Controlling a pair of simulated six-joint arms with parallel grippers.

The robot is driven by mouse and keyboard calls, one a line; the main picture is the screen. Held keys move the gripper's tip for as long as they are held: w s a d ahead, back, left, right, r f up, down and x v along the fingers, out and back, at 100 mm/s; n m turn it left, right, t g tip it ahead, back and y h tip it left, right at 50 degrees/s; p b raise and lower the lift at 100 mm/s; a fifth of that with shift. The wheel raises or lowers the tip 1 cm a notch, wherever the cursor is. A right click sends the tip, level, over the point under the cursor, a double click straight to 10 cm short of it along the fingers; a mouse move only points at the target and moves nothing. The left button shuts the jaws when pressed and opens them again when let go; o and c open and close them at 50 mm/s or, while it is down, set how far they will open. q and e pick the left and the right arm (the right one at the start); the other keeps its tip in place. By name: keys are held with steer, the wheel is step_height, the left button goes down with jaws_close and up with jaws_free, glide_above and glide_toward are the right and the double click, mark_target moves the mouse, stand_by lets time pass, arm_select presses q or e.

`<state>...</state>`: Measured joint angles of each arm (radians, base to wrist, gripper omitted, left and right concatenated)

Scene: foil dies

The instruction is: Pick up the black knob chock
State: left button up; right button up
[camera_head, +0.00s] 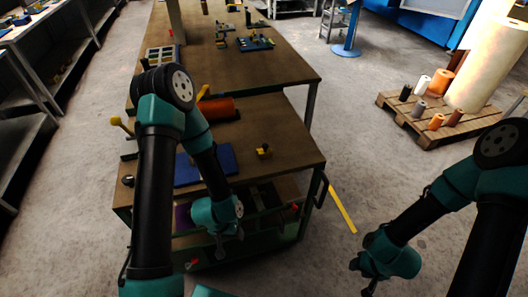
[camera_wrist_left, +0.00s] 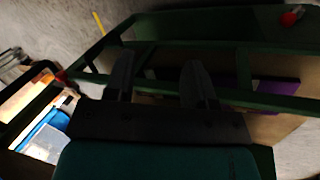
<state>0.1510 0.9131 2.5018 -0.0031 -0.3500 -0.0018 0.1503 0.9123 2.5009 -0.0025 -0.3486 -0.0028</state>
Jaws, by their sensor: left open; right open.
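A small dark round knob-like thing (camera_head: 128,180) sits at the left edge of the near table. It may be the black knob chock, but it is too small and dark to be sure. A small dark block with yellow parts (camera_head: 265,151) stands right of the blue plate. My left gripper (camera_head: 230,243) is open in front of the cart's lower shelf, below the tabletop and apart from both. The left wrist view shows its two fingers (camera_wrist_left: 158,60) apart with nothing held between them. My right gripper (camera_head: 362,278) is open and empty over the floor at the lower right.
A pallet (camera_head: 398,108) with rolls stands right. The floor between is mostly clear.

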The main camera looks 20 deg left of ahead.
stand_by(0.5)
arm_select(q)
steer(key=o, duration=0.6)
